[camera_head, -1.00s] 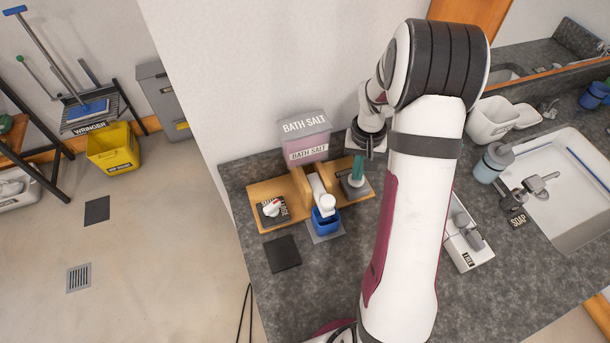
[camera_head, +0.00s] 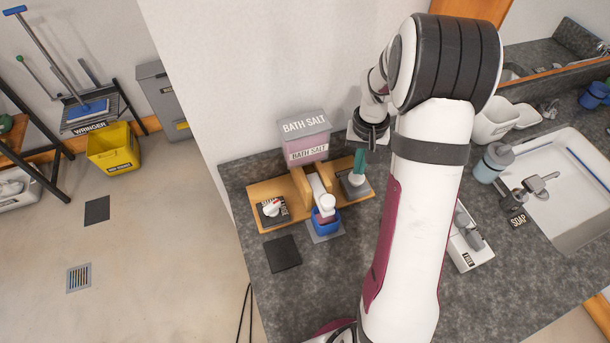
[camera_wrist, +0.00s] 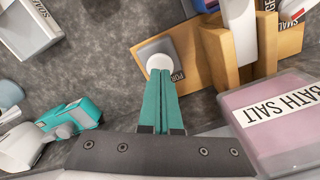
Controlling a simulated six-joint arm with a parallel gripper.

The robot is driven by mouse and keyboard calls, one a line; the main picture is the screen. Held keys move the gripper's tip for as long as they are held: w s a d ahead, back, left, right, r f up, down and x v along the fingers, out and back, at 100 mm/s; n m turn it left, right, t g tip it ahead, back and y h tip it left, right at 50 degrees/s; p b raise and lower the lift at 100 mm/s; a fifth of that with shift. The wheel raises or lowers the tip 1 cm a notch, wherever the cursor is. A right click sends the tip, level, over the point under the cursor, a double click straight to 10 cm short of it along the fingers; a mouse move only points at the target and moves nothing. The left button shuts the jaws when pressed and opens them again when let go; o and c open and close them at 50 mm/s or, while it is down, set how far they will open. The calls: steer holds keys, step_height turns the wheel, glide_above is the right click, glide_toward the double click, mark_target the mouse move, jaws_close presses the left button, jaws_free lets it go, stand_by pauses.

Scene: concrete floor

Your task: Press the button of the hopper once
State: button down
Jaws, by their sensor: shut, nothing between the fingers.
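The hopper (camera_head: 307,150) is a pink box with a grey lid marked BATH SALT, on a wooden stand; its side shows in the wrist view (camera_wrist: 275,120). A white round button (camera_head: 355,181) sits on a dark square pad at the stand's right end; it shows in the wrist view (camera_wrist: 160,62) beside a partly hidden label. My gripper (camera_head: 359,172) is shut and empty, its teal fingers pointing down right over the button; the fingertips (camera_wrist: 161,76) overlap it. I cannot tell whether they touch. A blue cup (camera_head: 325,228) under the white spout holds something pink.
A second pad with a red-and-white piece (camera_head: 272,208) is at the stand's left end. A dark square mat (camera_head: 283,254) lies in front. The soap dispenser (camera_head: 515,200), grey-blue bottle (camera_head: 493,162) and sink (camera_head: 575,190) are to the right.

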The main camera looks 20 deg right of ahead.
step_height(320, 180, up, 5)
steer(key=shift+r, duration=0.1)
stand_by(0.5)
steer(key=s+a+r+y, duration=0.1)
steer(key=s+a+r, duration=0.3)
steer(key=s+a, duration=0.3)
steer(key=s+a+r, duration=0.5)
steer(key=s+a, duration=0.1)
steer(key=a, duration=0.3)
steer(key=s+a, duration=0.5)
steer(key=s, duration=0.4)
steer(key=shift+s+f+y, duration=0.35)
steer(key=shift+f+y, duration=0.05)
